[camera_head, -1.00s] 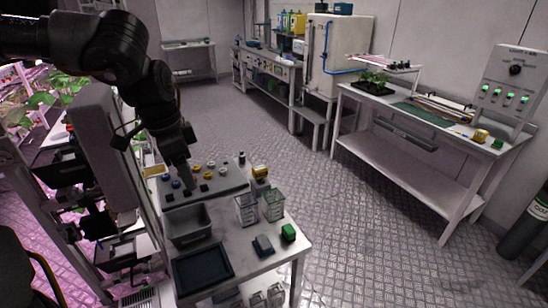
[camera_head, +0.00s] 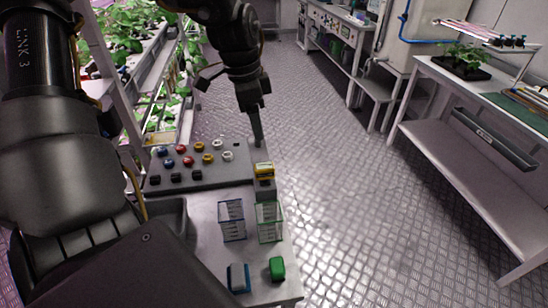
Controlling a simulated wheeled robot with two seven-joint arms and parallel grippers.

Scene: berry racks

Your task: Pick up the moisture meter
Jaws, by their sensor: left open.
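A small yellow device with a dark face (camera_head: 264,169), which looks like the moisture meter, sits on a grey block at the right rear of the near bench (camera_head: 204,217). My left gripper (camera_head: 258,138) points down just behind and above the yellow device, from an arm at the top of the view. Its fingers overlap from this angle, and I see nothing held between them. I cannot tell how far they are from the device. My right gripper is not in view.
A grey panel (camera_head: 212,176) with several coloured knobs lies left of the device. Two clear racks (camera_head: 232,222) (camera_head: 269,235), a blue-and-white box (camera_head: 238,277) and a green block (camera_head: 277,268) stand in front. A large arm link of mine hides the left foreground.

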